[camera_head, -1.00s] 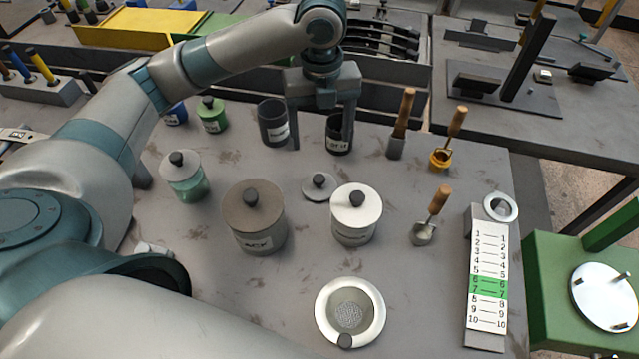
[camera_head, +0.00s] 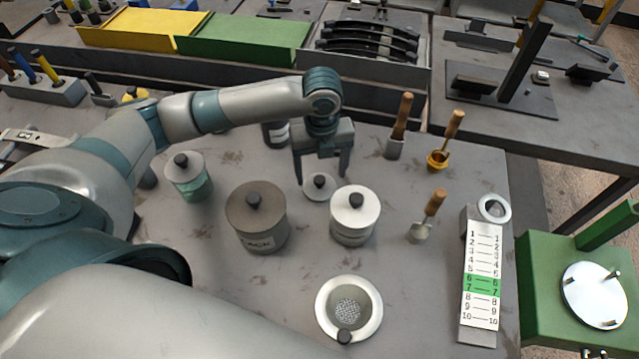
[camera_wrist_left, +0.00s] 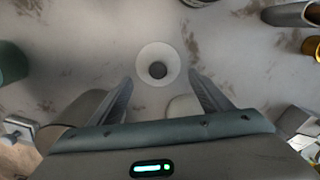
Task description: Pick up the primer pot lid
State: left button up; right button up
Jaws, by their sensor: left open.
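A loose grey lid (camera_head: 319,188) with a dark knob lies flat on the table, between the brown-grey pot and the white pot; I take it as the primer pot lid. In the left wrist view the lid (camera_wrist_left: 158,60) shows as a pale disc just ahead of the fingers. My left gripper (camera_head: 322,176) is open and empty, pointing down above and close to the lid, its fingers to either side. A dark open pot (camera_head: 275,135) stands behind, partly hidden by my arm. My right gripper is not in view.
A brown-grey lidded pot (camera_head: 257,222) and a white lidded pot (camera_head: 355,222) stand close in front of the lid. A green glass jar (camera_head: 190,182) is to the left. A strainer bowl (camera_head: 349,300) is in front.

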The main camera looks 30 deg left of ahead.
aim_at(320, 182)
pick_arm(q)
jog(key=shift+f+p, duration=0.45)
notch_tip(320, 182, down, 3)
jog(key=shift+s+f+p, duration=0.1)
jog(key=shift+s+p, duration=0.05)
jog(key=shift+p, duration=0.65)
jog(key=shift+f, duration=0.6)
jog(key=shift+a, duration=0.1)
jog(key=c, duration=0.7)
